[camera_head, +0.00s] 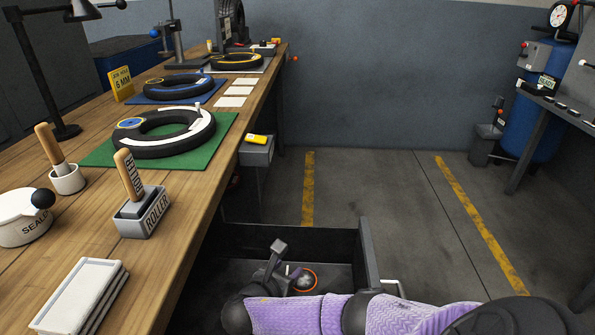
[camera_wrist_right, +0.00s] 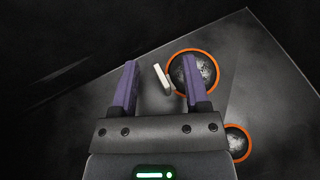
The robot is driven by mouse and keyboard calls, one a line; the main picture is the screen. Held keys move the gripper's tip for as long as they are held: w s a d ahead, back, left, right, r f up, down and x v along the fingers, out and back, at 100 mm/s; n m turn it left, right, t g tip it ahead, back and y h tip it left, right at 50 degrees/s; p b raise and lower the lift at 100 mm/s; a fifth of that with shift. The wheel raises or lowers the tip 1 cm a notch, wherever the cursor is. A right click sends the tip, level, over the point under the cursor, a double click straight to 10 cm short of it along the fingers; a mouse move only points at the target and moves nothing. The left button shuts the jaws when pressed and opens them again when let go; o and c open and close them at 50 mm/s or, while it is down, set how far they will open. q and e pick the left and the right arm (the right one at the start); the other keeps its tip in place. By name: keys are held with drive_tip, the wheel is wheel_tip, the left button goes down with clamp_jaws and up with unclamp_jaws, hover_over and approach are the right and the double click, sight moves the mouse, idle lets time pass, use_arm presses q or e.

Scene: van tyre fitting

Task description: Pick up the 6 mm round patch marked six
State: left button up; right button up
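An open dark drawer (camera_head: 365,262) holds a round patch (camera_head: 305,281) with an orange rim and a silvery-grey centre. In the right wrist view a larger-looking round patch (camera_wrist_right: 208,70) lies partly behind the right-hand finger, with a small white tab (camera_wrist_right: 162,78) at its left edge, between the fingers. A second orange-rimmed patch (camera_wrist_right: 238,143) shows lower right, partly hidden by the gripper body. No number is readable on either. My right gripper (camera_wrist_right: 159,66) is open with purple fingers, empty, over the drawer floor; it also shows in the head view (camera_head: 288,272). My left gripper is out of view.
The drawer walls surround my right gripper. The wooden bench (camera_head: 212,205) on the left bears a roller block (camera_head: 145,213), a sealant pot (camera_head: 22,218), white trays (camera_head: 75,297), tyres on mats and a yellow 6 MM sign (camera_head: 121,84).

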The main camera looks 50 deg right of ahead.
drive_tip(key=c, duration=0.7)
clamp_jaws()
